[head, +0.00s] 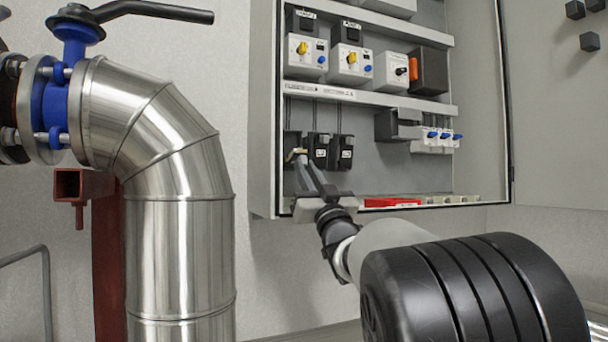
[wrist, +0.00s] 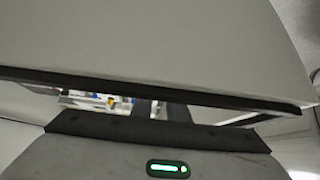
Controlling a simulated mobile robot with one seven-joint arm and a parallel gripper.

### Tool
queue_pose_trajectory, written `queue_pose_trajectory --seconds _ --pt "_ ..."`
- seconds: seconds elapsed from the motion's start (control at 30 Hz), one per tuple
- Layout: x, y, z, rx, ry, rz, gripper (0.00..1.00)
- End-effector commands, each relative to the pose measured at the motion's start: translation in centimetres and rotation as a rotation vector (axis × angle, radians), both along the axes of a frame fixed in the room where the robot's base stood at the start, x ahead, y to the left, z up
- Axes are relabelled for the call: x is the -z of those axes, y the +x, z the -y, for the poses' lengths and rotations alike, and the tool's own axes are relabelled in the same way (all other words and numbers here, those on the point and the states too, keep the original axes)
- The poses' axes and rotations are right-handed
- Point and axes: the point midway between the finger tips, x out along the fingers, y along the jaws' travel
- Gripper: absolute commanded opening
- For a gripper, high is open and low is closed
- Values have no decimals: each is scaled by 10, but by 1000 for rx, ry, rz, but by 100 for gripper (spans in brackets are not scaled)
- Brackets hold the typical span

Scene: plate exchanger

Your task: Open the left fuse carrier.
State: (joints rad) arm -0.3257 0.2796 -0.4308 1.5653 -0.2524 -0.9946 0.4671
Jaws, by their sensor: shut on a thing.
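In the head view, several black fuse carriers hang in a row in the lower left of the open grey cabinet. The left fuse carrier (head: 291,138) is partly hidden behind my gripper (head: 299,156). My gripper reaches up from below, its fingers shut on the lower front of that carrier. The middle carrier (head: 318,150) and the right carrier (head: 341,152) hang just to the right, apart from the fingers. In the wrist view, a broad grey surface and dark edges hide most of the scene, and the carrier cannot be made out.
The cabinet (head: 263,120) has a side wall close left of the carriers and an open door (head: 560,120) at right. Rows of switches (head: 306,56) sit above. A red strip (head: 392,201) lies along the bottom. A large metal pipe (head: 180,240) stands at left.

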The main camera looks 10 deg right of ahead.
Motion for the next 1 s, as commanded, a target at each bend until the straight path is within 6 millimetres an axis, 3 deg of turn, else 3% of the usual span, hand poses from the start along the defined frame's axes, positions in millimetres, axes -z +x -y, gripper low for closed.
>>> queue_pose_trajectory --seconds 0.63,0.67,0.77,1.0 --pt "2 4 1 1 8 27 0" --pt "2 4 1 1 8 27 17" --pt "2 4 1 1 8 27 33" --pt "2 4 1 1 8 27 33"
